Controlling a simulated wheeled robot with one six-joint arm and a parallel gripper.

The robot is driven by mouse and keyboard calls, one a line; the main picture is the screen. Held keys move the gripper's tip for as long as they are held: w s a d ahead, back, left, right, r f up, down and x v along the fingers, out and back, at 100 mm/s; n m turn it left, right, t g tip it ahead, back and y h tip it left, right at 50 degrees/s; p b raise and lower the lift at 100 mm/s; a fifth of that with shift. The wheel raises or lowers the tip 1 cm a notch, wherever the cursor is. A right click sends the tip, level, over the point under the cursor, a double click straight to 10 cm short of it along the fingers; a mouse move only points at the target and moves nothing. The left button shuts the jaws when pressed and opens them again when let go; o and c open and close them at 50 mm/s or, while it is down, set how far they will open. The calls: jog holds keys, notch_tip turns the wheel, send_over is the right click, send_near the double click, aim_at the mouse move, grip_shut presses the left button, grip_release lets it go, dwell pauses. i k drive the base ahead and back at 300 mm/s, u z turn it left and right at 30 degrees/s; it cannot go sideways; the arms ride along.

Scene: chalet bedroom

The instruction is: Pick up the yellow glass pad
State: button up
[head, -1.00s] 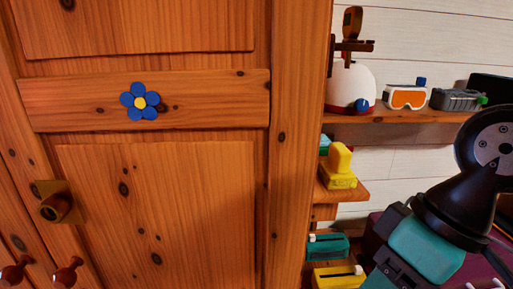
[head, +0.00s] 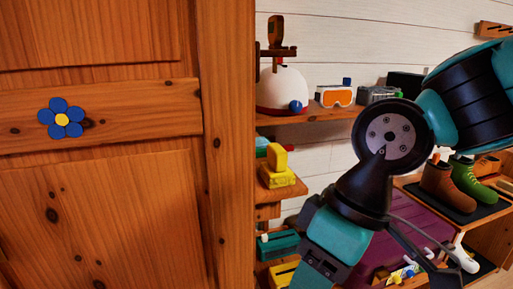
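A yellow block-like thing (head: 278,168) sits on a small wooden shelf in the middle of the head view. It has a flat, wide lower part and a smaller upright part on top. It is the likeliest match for the yellow glass pad, but I cannot tell its material. A second yellow thing (head: 283,273), box-like with a pale strip, shows lower down, partly cut off by the frame.
A wooden wardrobe (head: 100,220) with a blue flower fills the left. A teal box (head: 278,245) sits below the yellow block. Boots (head: 447,187) stand on a rack at right.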

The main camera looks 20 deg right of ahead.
aim_at(275, 172)
jog(key=k, duration=0.5)
jog(key=u, duration=1.55)
jog(key=i, duration=0.9)
jog(key=z, duration=1.6)
